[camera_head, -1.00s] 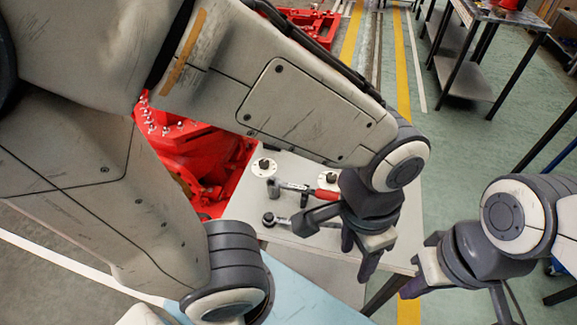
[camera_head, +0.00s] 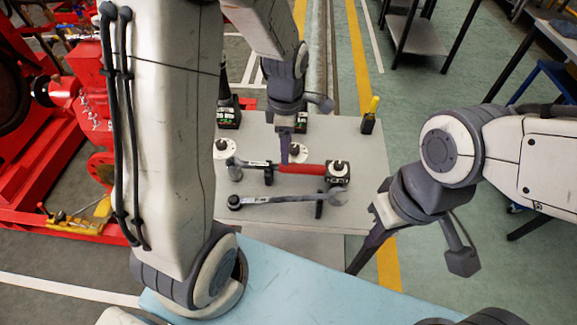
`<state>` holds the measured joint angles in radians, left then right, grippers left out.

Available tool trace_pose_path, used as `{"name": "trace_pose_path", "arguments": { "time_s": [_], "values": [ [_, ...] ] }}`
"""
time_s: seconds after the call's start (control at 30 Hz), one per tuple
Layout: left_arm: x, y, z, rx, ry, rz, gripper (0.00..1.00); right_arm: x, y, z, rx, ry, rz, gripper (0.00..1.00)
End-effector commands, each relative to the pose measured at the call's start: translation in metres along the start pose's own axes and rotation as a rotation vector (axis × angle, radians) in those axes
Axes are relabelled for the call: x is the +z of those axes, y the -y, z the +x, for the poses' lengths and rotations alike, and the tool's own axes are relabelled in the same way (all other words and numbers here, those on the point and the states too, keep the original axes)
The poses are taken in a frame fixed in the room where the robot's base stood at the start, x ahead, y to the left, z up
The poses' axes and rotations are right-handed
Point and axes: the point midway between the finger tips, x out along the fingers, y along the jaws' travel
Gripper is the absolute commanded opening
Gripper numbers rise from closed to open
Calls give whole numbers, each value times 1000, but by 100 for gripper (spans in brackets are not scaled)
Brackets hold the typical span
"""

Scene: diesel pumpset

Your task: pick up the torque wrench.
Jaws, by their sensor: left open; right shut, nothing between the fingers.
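A long tool with a red grip and a steel shaft, which I take for the torque wrench (camera_head: 304,169), lies crosswise on the grey table in the head view, raised on dark supports. Its metal head is at the left end. My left gripper (camera_head: 284,158) is open and points down just at the red grip's left part. Its fingers are seen edge-on, so I cannot tell whether they touch the tool. My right gripper (camera_head: 354,268) is shut and empty, off the table's front right corner. A second grey wrench (camera_head: 285,199) lies nearer, parallel to the first.
The grey table (camera_head: 352,150) also holds a yellow-topped bottle (camera_head: 370,115) and white round flanges (camera_head: 222,149). Red machinery (camera_head: 60,150) stands at the left. A light-blue surface (camera_head: 300,285) lies in front.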

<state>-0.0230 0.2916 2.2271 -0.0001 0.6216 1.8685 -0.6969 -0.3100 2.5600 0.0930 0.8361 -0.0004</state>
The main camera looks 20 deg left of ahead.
Motion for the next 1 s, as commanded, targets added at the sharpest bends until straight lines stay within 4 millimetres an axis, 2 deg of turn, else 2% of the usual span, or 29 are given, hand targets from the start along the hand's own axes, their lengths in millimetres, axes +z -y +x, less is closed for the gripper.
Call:
{"name": "trace_pose_path", "arguments": {
  "time_s": [0.2,0.47,0.7,0.8,1.0],
  "values": [
    [0,1,35,-5,-2,-9,69,0,0,4,0,0,0,0],
    [1,3,56,-5,-2,-6,69,0,0,4,0,0,0,0],
    [1,8,92,-5,-2,-5,69,0,0,6,0,0,0,0],
    [2,8,99,-3,-1,-5,69,0,0,6,0,0,0,0],
    [1,8,100,-1,0,-5,69,0,0,6,0,0,0,0]
  ]
}}
